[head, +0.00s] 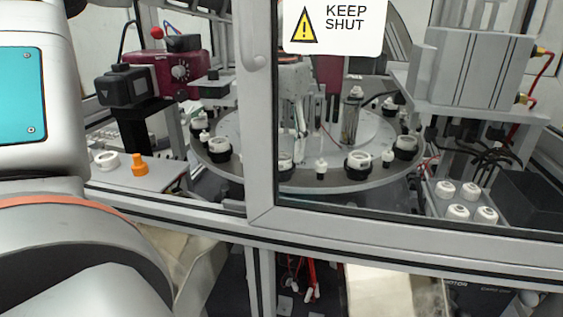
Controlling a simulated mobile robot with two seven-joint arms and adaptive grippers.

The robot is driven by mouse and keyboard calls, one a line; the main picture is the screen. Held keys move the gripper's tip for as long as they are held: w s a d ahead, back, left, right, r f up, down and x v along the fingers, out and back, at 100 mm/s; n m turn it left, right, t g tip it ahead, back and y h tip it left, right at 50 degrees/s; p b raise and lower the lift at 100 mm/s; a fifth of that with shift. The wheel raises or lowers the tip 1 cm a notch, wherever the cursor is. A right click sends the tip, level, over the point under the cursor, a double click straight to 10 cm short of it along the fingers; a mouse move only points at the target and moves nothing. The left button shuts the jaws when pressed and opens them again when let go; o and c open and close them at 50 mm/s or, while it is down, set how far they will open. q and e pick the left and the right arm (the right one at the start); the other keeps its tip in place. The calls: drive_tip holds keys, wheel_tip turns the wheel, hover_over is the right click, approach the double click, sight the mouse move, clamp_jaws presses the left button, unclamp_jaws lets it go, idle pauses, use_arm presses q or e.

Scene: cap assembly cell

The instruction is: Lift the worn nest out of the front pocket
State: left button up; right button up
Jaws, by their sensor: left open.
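The round dial plate (235,166) lies level behind the cell's front frame. Several dark pockets with white ring-shaped nests stand around its rim. One white nest (358,160) sits in a dark pocket at the front right of the dial. Another white nest (285,161) at the front is partly hidden by the upright of the frame. I cannot tell which nest is worn. My left arm fills the left edge of the head view, close to the camera and outside the cell. I cannot make out its gripper's fingers. My right gripper does not show.
A door with a KEEP SHUT sign (333,24) covers the right side. Left of the upright (259,110) the front looks open. A white ring (107,160) and an orange part (139,166) rest on a left ledge. Several white caps (458,212) stand at right.

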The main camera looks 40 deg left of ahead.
use_arm(q)
drive_tip(key=shift+f, duration=0.95)
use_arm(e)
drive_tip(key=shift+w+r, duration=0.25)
use_arm(q)
drive_tip(key=c, duration=1.2)
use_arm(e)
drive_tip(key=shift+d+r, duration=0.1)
use_arm(q)
drive_tip(key=shift+r+p, duration=1.5)
drive_tip(key=shift+r, duration=12.55)
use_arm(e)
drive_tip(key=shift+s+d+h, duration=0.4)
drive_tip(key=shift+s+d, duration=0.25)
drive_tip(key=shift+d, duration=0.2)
